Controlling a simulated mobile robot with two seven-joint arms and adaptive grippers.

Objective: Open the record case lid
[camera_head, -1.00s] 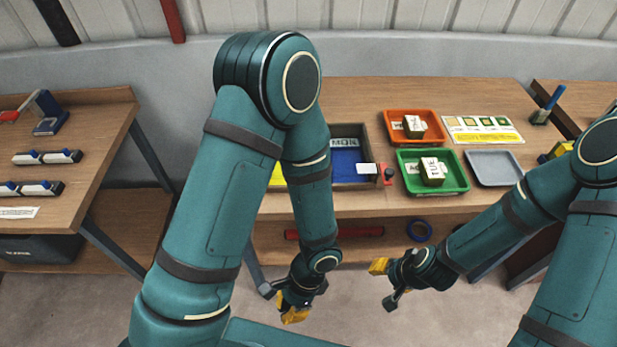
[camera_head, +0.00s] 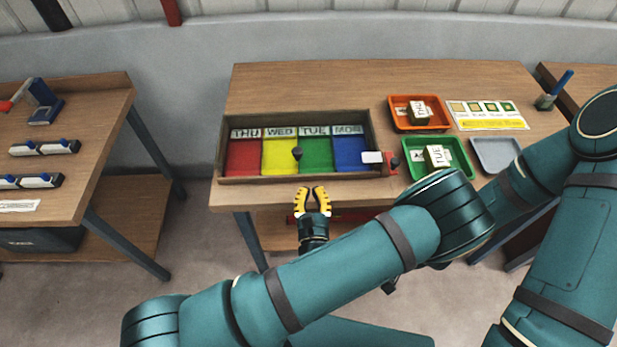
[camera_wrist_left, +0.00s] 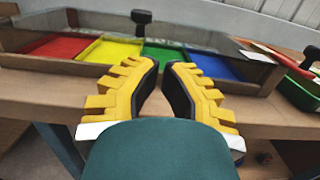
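The record case (camera_head: 228,179) is a shallow wooden box on the middle table, with red, yellow, green and blue sections labelled THU, WED, TUE and MON. A clear lid seems to lie flat over it, with a dark knob (camera_head: 297,153) near the middle; the knob also shows in the left wrist view (camera_wrist_left: 141,16). My left gripper (camera_head: 313,189) is open and empty just in front of the case's front edge, below the knob in the picture. In the left wrist view its yellow fingers (camera_wrist_left: 165,65) point at the case. My right gripper is mostly hidden behind my left arm.
A white tab (camera_head: 372,157) and a red part with a dark knob (camera_head: 391,164) sit at the case's right end. Orange (camera_head: 394,126) and green (camera_head: 464,177) trays with blocks, and a grey tray (camera_head: 496,155), stand to the right. A side table (camera_head: 100,110) is at left.

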